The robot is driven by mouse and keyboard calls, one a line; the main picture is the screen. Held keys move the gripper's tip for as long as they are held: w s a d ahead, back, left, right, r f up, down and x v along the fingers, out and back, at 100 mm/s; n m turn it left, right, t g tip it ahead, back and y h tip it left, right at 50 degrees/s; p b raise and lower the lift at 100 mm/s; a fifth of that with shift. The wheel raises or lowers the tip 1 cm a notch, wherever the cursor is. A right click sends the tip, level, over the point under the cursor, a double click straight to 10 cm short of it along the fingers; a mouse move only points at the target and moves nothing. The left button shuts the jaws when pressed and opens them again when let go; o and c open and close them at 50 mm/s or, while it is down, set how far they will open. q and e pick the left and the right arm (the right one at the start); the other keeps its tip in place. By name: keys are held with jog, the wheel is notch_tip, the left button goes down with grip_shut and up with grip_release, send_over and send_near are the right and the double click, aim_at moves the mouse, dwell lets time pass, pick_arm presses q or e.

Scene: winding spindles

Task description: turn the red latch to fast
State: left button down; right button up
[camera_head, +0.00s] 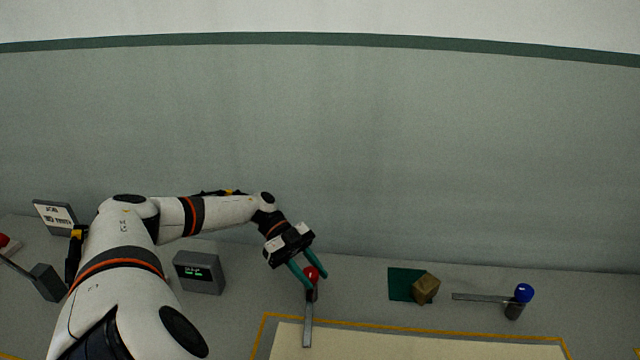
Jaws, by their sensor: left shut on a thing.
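The red latch has a red knob (311,274) on a dark post with a grey metal bar (308,325). The bar points toward the front, its end over the cream mat (380,345). My left gripper (312,279) has its teal fingers on both sides of the red knob and is shut on it. The fingers hide part of the knob. My right gripper is not in view.
A blue-knobbed latch (523,293) stands at the right with its bar pointing left. A wooden block (425,289) sits at the edge of a green square (401,284). A grey display box (200,272) and a sign (55,215) stand at the left.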

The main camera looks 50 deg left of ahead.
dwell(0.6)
pick_arm(q)
jog(key=c, duration=1)
grip_release()
jog(key=shift+c, duration=0.2)
notch_tip(320, 180, up, 10)
jog(key=shift+b, duration=0.5)
